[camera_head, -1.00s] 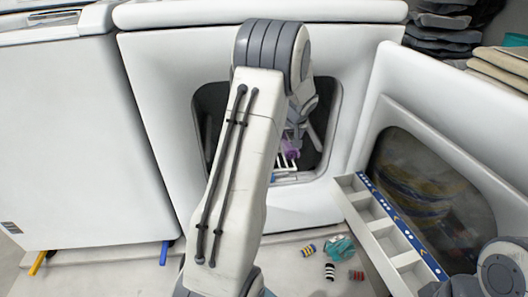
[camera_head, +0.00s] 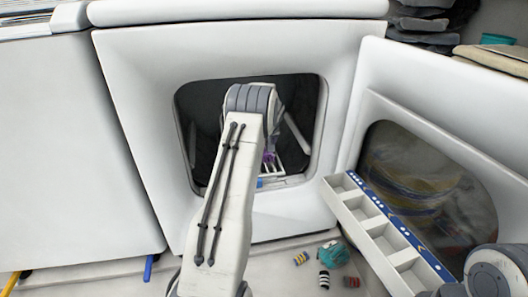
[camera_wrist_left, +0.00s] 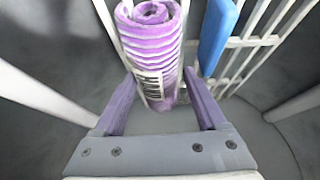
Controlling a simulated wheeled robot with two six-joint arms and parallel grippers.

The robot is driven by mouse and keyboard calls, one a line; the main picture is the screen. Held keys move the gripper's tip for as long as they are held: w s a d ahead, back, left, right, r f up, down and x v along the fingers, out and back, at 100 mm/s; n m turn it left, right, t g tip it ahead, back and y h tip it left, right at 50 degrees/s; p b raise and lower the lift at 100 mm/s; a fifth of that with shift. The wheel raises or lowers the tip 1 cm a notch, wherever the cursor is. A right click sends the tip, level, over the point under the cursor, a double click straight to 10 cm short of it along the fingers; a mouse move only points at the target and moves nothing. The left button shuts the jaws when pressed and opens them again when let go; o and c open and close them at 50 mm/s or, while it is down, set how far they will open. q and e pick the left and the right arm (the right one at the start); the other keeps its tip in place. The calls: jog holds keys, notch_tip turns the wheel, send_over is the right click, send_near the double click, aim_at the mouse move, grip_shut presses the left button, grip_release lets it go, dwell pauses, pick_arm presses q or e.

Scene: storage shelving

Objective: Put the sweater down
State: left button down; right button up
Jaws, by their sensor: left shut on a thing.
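The sweater is a purple and white striped roll (camera_wrist_left: 155,50), standing lengthwise between the fingers in the left wrist view. My left gripper (camera_wrist_left: 160,78) is shut on it, one finger on each side. A label with dark bars is on the roll. In the head view my left arm reaches into the dark square opening of the white machine (camera_head: 345,60). Only a small purple bit (camera_head: 268,156) shows there, and my arm hides most of the gripper. My right gripper is out of the frames; only part of that arm shows at lower right.
A white rack with a blue piece (camera_wrist_left: 217,35) stands beside the roll inside the drum. The open door (camera_head: 440,110) with its round window is at right. A compartment tray (camera_head: 385,235) lies before it. Several small rolled items (camera_head: 333,254) lie on the floor.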

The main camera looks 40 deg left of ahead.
pick_arm(q)
jog(key=shift+f, duration=0.85)
jog(key=shift+w+r, duration=0.1)
jog(key=shift+r, duration=0.05)
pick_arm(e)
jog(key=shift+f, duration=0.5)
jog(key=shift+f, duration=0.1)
pick_arm(q)
grip_release()
jog(key=shift+f, duration=0.2)
jog(key=p+v, duration=0.3)
jog(key=v, duration=0.3)
jog(key=shift+d+r, duration=0.1)
jog(key=shift+r, duration=0.3)
jog(key=shift+s+d+r, duration=0.25)
jog(key=shift+s+r, duration=0.05)
jog(key=shift+r, duration=0.15)
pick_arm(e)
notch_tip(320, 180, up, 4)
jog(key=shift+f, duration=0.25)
